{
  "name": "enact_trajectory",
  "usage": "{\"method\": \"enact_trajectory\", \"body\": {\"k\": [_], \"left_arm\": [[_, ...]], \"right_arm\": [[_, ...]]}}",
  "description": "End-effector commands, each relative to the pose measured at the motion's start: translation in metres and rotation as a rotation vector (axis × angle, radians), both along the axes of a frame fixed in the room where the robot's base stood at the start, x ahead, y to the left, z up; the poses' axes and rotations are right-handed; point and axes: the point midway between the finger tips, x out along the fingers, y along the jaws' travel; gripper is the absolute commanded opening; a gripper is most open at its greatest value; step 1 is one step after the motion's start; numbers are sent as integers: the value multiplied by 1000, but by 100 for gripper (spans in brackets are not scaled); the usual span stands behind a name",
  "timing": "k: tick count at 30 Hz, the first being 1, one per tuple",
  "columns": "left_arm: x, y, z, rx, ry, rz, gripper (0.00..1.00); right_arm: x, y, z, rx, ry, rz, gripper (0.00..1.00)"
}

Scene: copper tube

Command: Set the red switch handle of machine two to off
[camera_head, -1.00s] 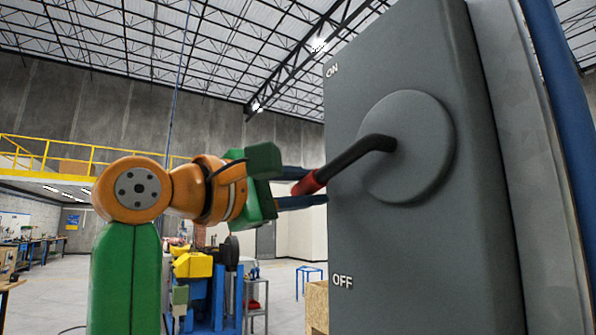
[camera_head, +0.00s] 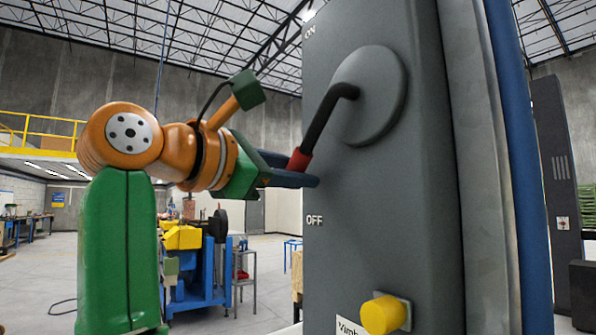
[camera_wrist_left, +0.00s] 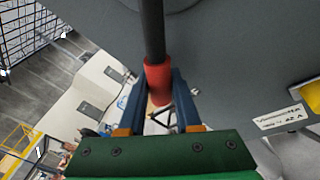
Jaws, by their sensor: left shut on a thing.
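The switch handle is a black bent lever (camera_head: 325,115) with a red grip (camera_head: 299,160), on a round grey disc (camera_head: 383,95) on the front of a grey cabinet (camera_head: 400,220). The lever slants down and left, its red end above the OFF label (camera_head: 314,220) and well below the ON label (camera_head: 309,32). My left gripper (camera_head: 308,172) is shut on the red grip. In the left wrist view the red grip (camera_wrist_left: 158,80) lies between the two blue fingers (camera_wrist_left: 158,95). My right gripper is not in view.
A yellow knob (camera_head: 384,314) sticks out low on the cabinet. A blue pipe (camera_head: 515,170) runs up the cabinet's right side. A blue machine with yellow parts (camera_head: 183,237) stands on the floor behind my left arm.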

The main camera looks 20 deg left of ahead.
Motion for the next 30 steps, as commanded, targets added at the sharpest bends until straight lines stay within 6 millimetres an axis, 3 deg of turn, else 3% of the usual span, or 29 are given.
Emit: {"method": "enact_trajectory", "body": {"k": [12, 13, 15, 16, 25, 30], "left_arm": [[1, -1, -5, -1, 18, -5, 0], [1, -1, -5, -1, 18, -5, 40], [1, -1, -5, -2, 17, -5, 59], [1, -1, -4, -2, 16, -5, 62], [-3, 1, -4, -3, 9, -3, 62], [-35, 13, -6, -3, 6, -3, 62]], "right_arm": [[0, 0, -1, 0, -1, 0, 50], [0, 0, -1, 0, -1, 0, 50], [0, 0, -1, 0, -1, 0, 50], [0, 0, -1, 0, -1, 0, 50], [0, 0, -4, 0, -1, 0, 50], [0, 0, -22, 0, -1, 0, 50]]}}
